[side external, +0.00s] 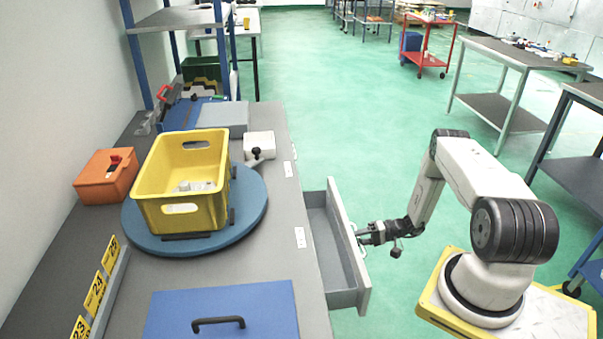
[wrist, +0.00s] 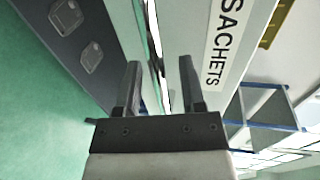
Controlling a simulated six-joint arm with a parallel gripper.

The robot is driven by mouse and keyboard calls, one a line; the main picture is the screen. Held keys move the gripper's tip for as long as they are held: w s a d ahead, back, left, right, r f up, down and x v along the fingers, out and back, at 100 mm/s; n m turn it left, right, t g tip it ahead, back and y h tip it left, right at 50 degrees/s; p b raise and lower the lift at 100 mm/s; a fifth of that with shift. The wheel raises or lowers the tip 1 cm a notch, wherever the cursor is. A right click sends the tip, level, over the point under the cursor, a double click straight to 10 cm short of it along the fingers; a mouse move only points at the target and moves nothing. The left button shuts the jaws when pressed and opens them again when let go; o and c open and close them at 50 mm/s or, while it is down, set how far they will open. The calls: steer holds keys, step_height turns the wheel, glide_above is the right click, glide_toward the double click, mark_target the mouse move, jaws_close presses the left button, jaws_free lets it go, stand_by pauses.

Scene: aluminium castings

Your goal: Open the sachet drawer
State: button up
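The sachet drawer (side external: 345,262) is a grey open-topped drawer pulled well out from the bench's right side; its inside looks empty. Its pale front carries a label reading SACHETS (wrist: 225,42) in the wrist view. My gripper (side external: 362,236) is at the outer face of the drawer front. In the wrist view my gripper (wrist: 160,78) has its two dark fingers apart, with a gap between them. A thin shiny strip, possibly the handle, runs between the fingers, and neither finger clearly presses on it. The fingers hide part of the drawer front.
A yellow crate (side external: 150,205) stands on a blue round turntable (side external: 255,208) on the bench (side external: 290,220). An orange box (side external: 95,185) and a blue lidded panel with a handle (side external: 260,312) are also there. Green floor (side external: 360,130) beyond the drawer is clear.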

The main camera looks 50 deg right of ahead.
mark_target(341, 235)
steer(key=shift+a, duration=0.1)
steer(key=r+x, duration=0.1)
steer(key=x, duration=0.7)
steer(key=r+x, duration=0.1)
steer(key=x, duration=0.4)
steer(key=shift+w+a+r, duration=0.2)
steer(key=shift+r, duration=0.2)
steer(key=v, duration=0.8)
steer(key=shift+r, duration=0.35)
step_height(341, 235, up, 28)
stand_by(0.7)
steer(key=s+a+n+g+h, duration=0.4)
steer(key=a+h, duration=0.1)
steer(key=a, duration=0.4)
steer(key=s+a+f+n+g+h, duration=0.1)
steer(key=s+a+n+g+h, duration=0.3)
steer(key=a, duration=0.6)
steer(key=shift+a+f+n+h, duration=0.2)
steer(key=shift+n+h, duration=0.3)
steer(key=shift+h, duration=0.5)
